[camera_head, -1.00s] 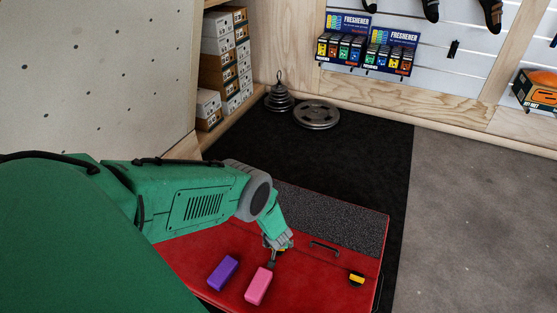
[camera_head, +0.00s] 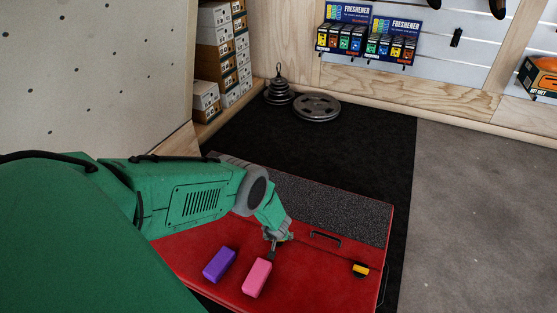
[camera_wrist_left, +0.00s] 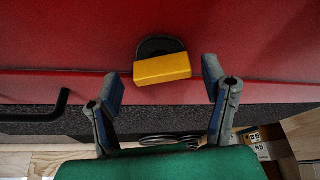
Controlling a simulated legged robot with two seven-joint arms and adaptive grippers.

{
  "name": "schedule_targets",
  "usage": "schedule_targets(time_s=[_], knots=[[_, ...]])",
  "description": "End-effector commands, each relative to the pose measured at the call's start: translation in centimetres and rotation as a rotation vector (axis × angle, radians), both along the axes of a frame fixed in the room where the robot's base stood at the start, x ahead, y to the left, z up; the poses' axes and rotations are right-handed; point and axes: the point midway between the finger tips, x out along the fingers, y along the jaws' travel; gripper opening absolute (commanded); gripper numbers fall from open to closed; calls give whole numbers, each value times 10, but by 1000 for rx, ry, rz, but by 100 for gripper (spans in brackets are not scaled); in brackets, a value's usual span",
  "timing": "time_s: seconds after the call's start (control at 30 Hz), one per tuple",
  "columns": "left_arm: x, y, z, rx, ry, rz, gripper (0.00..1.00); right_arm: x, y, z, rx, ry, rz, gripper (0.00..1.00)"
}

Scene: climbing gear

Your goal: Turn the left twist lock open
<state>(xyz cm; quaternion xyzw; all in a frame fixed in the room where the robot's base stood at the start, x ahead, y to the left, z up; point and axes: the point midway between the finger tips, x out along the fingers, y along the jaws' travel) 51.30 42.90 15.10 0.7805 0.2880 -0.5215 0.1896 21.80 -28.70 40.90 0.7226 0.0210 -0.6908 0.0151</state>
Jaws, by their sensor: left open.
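The left twist lock, a yellow bar on a black round base (camera_wrist_left: 160,68), is on the red box front in the left wrist view. My left gripper (camera_wrist_left: 162,84) is open, with one blue-padded finger on each side of the yellow bar and gaps on both sides. In the head view, my left gripper (camera_head: 275,243) is over the red box (camera_head: 310,270) and hides the left lock. The other twist lock (camera_head: 360,269), yellow on black, is further right on the box. My right gripper is not in view.
A black handle (camera_head: 326,239) lies between the locks. A purple block (camera_head: 219,265) and a pink block (camera_head: 257,278) are on the box near my gripper. The grey floor (camera_head: 480,210) at right is clear.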

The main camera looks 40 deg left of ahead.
Motion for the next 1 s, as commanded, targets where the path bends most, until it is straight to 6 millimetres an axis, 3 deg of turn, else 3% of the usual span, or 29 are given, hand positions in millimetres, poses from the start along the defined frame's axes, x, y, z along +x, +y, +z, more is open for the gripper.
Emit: schedule_targets(time_s=[0.03, 0.17, 0.57, 1.0], knots=[[-1, 1, 0, -1, 1, 1, 64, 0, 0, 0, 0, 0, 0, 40], [-1, 1, -1, -2, 0, 1, 18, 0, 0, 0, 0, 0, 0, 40], [0, 0, 0, -1, -1, 52, 17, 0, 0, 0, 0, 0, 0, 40], [-1, -1, -1, -1, -2, 336, 17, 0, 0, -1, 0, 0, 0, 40]])
